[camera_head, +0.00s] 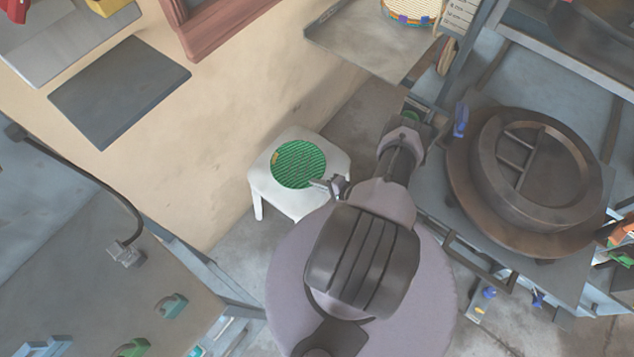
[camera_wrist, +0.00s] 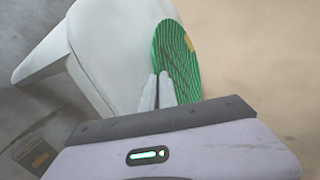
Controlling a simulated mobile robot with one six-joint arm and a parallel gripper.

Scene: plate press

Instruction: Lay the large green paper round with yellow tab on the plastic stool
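The large green paper round (camera_head: 299,165) has a small yellow tab on its left edge, away from my gripper. It shows over the seat of the white plastic stool (camera_head: 333,157). My gripper (camera_head: 326,183) is at the round's right edge, its fingers close together on the rim. In the wrist view the fingertips (camera_wrist: 158,78) pinch the near edge of the round (camera_wrist: 177,62), seen at a steep slant beside the white stool (camera_wrist: 105,45). I cannot tell whether the round touches the seat.
A round metal press (camera_head: 535,180) stands on a bench at the right. A grey workbench (camera_head: 60,270) is at the lower left. A tray shelf (camera_head: 350,45) juts out above the stool. A beige wall (camera_head: 215,130) runs close behind the stool.

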